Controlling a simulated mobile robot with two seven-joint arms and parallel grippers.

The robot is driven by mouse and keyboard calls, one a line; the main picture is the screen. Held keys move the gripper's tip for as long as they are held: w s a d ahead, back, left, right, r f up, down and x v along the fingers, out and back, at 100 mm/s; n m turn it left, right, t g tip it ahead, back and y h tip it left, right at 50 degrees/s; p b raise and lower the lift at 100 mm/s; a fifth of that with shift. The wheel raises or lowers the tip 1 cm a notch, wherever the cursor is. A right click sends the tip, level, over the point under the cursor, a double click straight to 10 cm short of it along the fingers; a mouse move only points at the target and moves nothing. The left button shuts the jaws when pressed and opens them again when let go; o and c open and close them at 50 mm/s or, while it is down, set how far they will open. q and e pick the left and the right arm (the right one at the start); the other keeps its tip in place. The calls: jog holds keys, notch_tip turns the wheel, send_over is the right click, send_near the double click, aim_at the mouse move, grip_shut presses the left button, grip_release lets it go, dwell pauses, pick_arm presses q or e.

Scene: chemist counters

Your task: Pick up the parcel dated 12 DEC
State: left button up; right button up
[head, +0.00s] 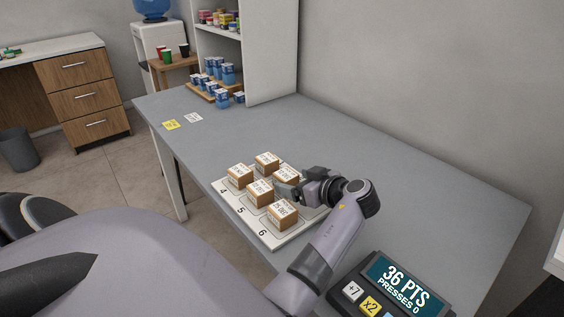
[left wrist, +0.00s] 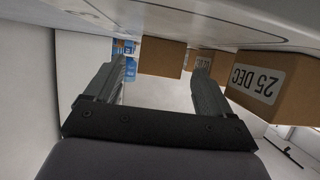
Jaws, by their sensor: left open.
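Several brown parcels with white date labels stand on a white numbered board (head: 269,239) on the grey counter. The nearest parcel (head: 283,214) is by number 6; another (head: 260,192) is by 5, and one (head: 240,175) by 4. Two more (head: 266,162) stand behind. In the left wrist view one parcel (left wrist: 258,80) at right reads 25 DEC, upside down. A plain-sided parcel (left wrist: 162,57) shows beyond the open fingers. I cannot read 12 DEC on any label. My left gripper (head: 288,188) is open and empty, low at the right-hand parcels. My right gripper is out of view.
A keypad display (head: 390,290) reading 36 PTS stands at the counter's front right. Yellow (head: 171,124) and white cards lie at the far left. Blue-labelled tubs (head: 222,98) stand by a white shelf (head: 272,50). The counter right of my arm is clear.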

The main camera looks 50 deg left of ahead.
pick_arm(q)
jog(key=shift+a+f, duration=0.1)
jog(key=shift+a, duration=0.15)
jog(key=c, duration=1.2)
